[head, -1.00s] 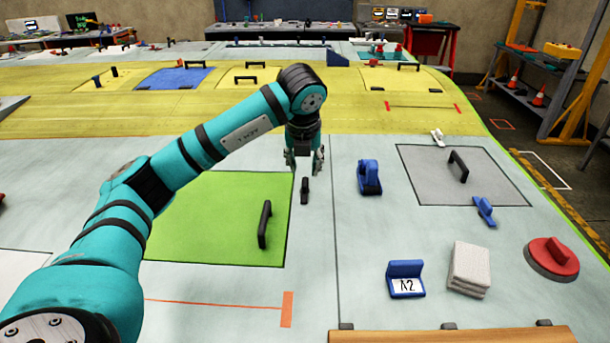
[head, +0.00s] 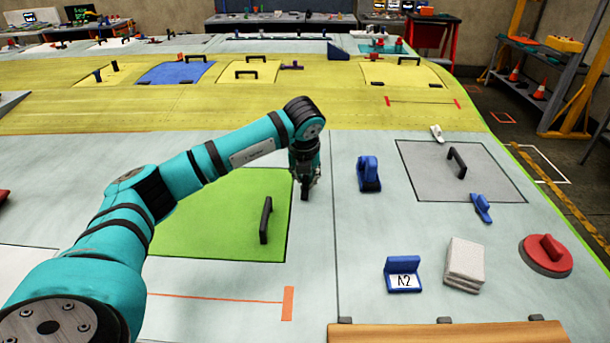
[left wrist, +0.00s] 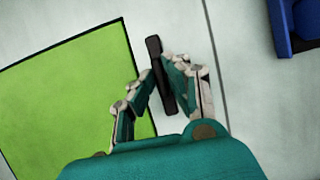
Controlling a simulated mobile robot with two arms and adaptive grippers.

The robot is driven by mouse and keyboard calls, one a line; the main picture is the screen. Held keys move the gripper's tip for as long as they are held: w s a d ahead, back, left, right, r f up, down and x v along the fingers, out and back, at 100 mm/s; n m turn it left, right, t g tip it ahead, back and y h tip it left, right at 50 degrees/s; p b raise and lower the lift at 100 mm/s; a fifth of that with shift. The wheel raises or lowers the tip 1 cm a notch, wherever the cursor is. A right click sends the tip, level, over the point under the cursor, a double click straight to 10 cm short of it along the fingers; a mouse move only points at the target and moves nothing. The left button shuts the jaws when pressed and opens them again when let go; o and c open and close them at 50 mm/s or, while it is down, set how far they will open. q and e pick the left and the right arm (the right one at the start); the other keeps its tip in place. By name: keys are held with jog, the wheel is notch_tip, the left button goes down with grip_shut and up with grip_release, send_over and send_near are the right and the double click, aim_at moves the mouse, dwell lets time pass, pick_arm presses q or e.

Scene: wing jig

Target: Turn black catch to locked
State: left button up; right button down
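The black catch (head: 304,193) stands on the pale wing skin at the right edge of the green panel (head: 215,228). In the left wrist view the catch (left wrist: 157,70) is a long dark bar lying between my gripper's fingers, roughly along the panel's edge. My left gripper (head: 305,182) points down over the catch and hides its upper part in the head view. In the left wrist view the fingers of my left gripper (left wrist: 160,100) are apart, one on each side of the catch. A gap shows on the left; contact on the right is unclear. My right gripper is not in view.
The green panel has a black handle (head: 266,220). A wooden edge (head: 450,334) lies in front.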

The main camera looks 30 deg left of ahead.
pick_arm(q)
grip_shut()
